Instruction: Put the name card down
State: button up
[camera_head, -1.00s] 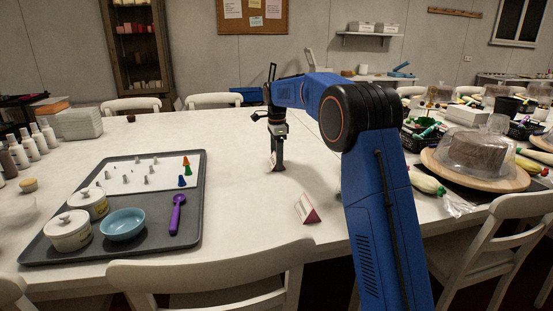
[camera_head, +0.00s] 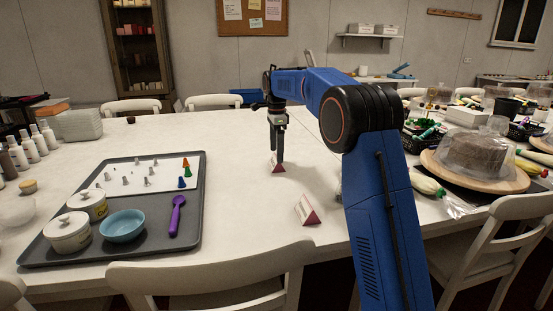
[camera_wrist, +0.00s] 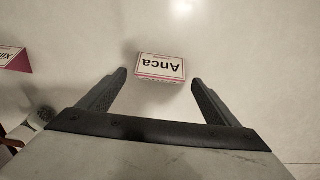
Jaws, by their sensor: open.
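A name card (camera_wrist: 160,67) reading "Anca", white with a pink-red edge, stands on the white table. In the wrist view its text is upside down, and it sits just beyond and between the two fingertips. In the head view this small red and white tent card (camera_head: 279,169) stands right below my gripper (camera_head: 279,155). In the wrist view my gripper (camera_wrist: 158,80) is open, with a finger on each side and clear gaps to the card.
A second name card (camera_head: 308,211) stands nearer on the table; it also shows at the left of the wrist view (camera_wrist: 14,60). A grey tray (camera_head: 150,240) with pots, a blue bowl and piping tips lies left. A covered cake (camera_head: 474,155) is right. The table's middle is mostly clear.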

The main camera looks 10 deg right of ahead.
notch_tip(320, 180, up, 7)
jog(key=s+d+r+n+t, duration=0.1)
jog(key=s+d+n, duration=0.15)
jog(key=s, duration=0.75)
jog(key=s+d+r+n+t, duration=0.1)
jog(key=s+n, duration=0.3)
jog(key=s, duration=0.6)
jog(key=s+d+r+n, duration=0.1)
jog(key=s+r+n, duration=0.15)
jog(key=s, duration=0.75)
jog(key=s+d+f+n+t, duration=0.1)
jog(key=s+f+n, duration=0.3)
jog(key=s+f, duration=0.5)
jog(key=s+d+f+n+t, duration=0.1)
jog(key=s+f+n, duration=0.4)
jog(key=s, duration=1.2)
notch_tip(320, 180, down, 5)
jog(key=shift+s+d+r+t, duration=0.15)
jog(key=shift+s+d+t, duration=0.15)
jog(key=shift+t, duration=0.1)
